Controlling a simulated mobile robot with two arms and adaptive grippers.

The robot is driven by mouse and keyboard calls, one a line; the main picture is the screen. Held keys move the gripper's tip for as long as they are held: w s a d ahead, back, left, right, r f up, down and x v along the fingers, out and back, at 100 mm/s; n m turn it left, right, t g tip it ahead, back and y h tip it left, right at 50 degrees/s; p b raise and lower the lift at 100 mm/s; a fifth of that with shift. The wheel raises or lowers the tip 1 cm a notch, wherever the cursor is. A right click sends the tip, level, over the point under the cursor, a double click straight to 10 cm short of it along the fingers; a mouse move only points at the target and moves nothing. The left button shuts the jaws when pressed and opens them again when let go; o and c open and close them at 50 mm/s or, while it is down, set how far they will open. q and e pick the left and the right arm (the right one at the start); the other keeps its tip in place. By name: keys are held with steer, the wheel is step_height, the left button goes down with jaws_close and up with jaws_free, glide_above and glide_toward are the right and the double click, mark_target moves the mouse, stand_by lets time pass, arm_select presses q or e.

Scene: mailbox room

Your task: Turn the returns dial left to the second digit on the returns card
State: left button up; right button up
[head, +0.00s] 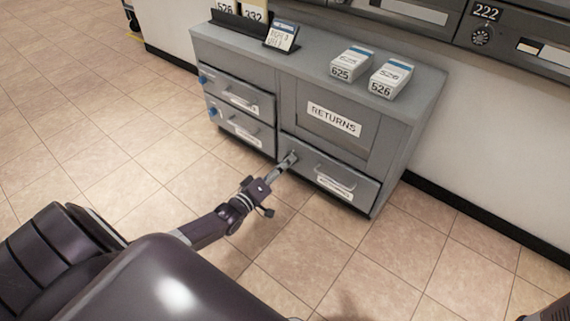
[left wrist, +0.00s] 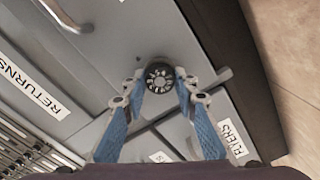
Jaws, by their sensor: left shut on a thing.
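The returns dial (left wrist: 160,77) is a small round black knob with light marks, on the grey cabinet front near the drawer below the RETURNS door (head: 345,122). In the left wrist view the two blue-padded fingers of my left gripper (left wrist: 159,84) stand on either side of the dial, shut on it. In the head view my left gripper (head: 289,161) reaches the cabinet front and hides most of the dial. A small white card with a blue top (head: 282,37) leans on the cabinet top; its handwriting is too small to read.
White boxes marked 625 (head: 350,64) and 526 (head: 391,79) stand on the cabinet top (head: 318,58). Drawers with blue knobs (head: 213,112) are on its left side. Wall mailboxes (head: 500,30) hang behind. The tiled floor (head: 110,130) in front is clear.

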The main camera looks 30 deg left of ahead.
arm_select(q)
steer(key=o, duration=1.2)
steer(key=shift+c, duration=0.2)
steer(key=s+d+r+m+g+p, duration=0.2)
steer(key=s+d+m+g+p, duration=0.1)
steer(key=s+p, duration=0.6)
steer(key=s+d+r+m+g+p, duration=0.3)
steer(key=s+p, duration=0.7)
steer(key=p, duration=0.8)
steer(key=s+d+r+m+g+y+p, duration=0.1)
steer(key=s+d+r+m+g+p, duration=0.2)
steer(key=s+d+m+p, duration=0.3)
steer(key=s+g+p, duration=0.1)
steer(key=s+p, duration=0.3)
steer(key=p, duration=0.3)
steer(key=shift+s+r+m, duration=0.15)
steer(key=shift+r+m, duration=0.05)
steer(key=shift+m, duration=0.1)
